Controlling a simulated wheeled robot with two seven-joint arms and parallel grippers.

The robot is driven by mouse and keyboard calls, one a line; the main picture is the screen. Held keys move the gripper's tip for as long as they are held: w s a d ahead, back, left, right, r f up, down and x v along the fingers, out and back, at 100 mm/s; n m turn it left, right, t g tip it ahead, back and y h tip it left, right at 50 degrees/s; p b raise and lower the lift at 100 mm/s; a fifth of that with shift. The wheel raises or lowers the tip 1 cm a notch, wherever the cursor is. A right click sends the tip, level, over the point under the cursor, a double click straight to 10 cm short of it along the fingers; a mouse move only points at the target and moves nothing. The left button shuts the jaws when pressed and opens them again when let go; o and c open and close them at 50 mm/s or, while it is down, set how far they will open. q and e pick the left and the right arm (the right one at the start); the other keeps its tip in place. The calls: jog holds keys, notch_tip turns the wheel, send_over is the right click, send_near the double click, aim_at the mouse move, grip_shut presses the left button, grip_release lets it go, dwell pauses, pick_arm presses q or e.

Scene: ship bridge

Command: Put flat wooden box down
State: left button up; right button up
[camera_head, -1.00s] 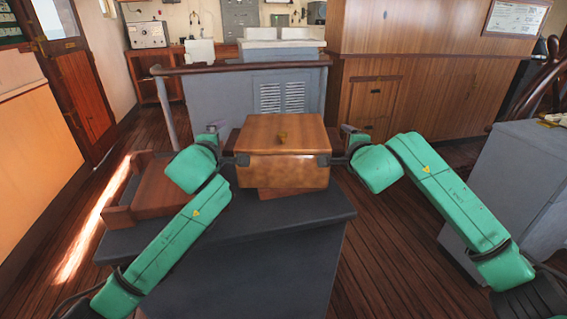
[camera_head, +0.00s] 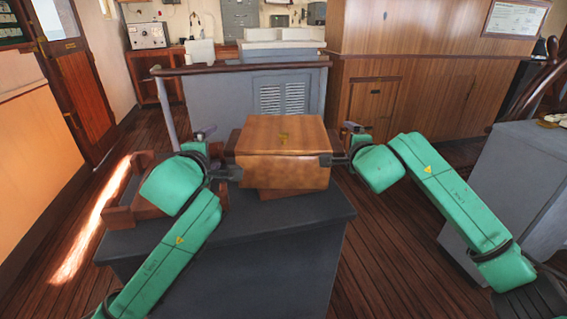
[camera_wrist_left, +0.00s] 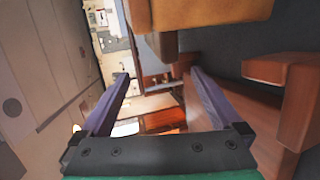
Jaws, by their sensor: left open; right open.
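The wooden box (camera_head: 284,170), brown with a closed lid, is at the middle of the dark table (camera_head: 270,228), above a redder wooden piece (camera_head: 290,193) that is mostly hidden. I cannot tell whether the box fully rests on it. My left gripper (camera_head: 229,172) is open at the box's left side, apparently clear of it. In the left wrist view its spread fingers (camera_wrist_left: 158,76) have nothing between them, and the box's wooden edge (camera_wrist_left: 212,12) shows at the top. My right gripper (camera_head: 332,160) is open close against the box's right side; contact is unclear.
A shallow open wooden tray (camera_head: 118,217) sits on the table's left, partly behind my left arm. The front of the table is bare. A grey console (camera_head: 285,95) with a handrail stands behind, and another grey cabinet (camera_head: 520,185) stands at right.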

pick_arm(q)
jog(key=shift+s, duration=0.45)
pick_arm(e)
jog(key=v, duration=1.2)
